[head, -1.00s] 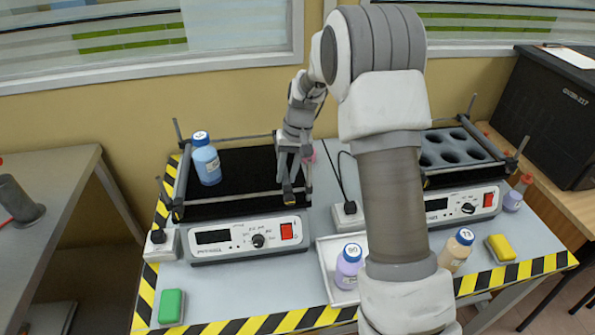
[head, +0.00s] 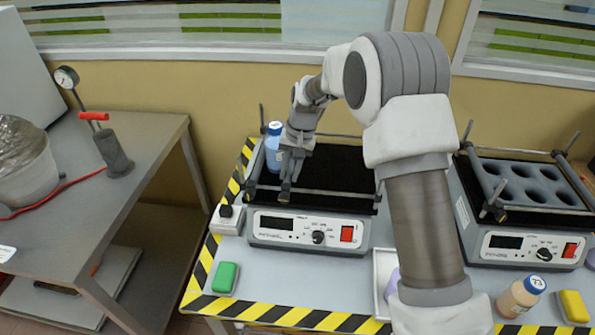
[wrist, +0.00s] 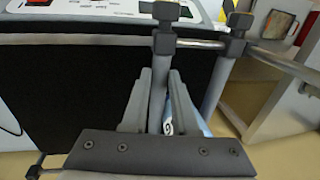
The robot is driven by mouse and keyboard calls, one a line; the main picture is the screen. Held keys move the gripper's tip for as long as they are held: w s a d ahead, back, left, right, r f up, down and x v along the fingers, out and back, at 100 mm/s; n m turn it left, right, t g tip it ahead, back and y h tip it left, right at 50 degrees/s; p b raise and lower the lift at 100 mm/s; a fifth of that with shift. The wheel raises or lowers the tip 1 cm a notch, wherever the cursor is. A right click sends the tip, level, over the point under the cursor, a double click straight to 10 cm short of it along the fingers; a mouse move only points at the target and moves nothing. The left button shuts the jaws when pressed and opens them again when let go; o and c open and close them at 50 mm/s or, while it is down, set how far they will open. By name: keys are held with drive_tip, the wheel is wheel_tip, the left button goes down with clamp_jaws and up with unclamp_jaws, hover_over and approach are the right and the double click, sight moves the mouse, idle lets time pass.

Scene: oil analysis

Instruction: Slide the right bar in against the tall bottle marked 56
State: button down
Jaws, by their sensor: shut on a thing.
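A sliver of the blue bottle (wrist: 198,122) shows beside my fingers. I cannot tell whether the bar touches it.
The platform right of my gripper is empty. A second shaker (head: 530,185) with round holes stands at the right. A green block (head: 224,278), an orange-brown bottle (head: 520,296) and a yellow block (head: 573,306) are near the table's front. A side table (head: 140,150) stands left.

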drive_tip(key=c, duration=0.7)
unclamp_jaws()
drive_tip(key=d+r, duration=0.1)
drive_tip(key=r, duration=0.4)
drive_tip(key=d+r, duration=0.1)
drive_tip(key=r, duration=0.5)
drive_tip(key=d+r+p, duration=0.1)
drive_tip(key=r, duration=0.5)
drive_tip(key=shift+s+d, duration=0.1)
drive_tip(key=shift+d, duration=0.05)
drive_tip(key=shift+r, duration=0.1)
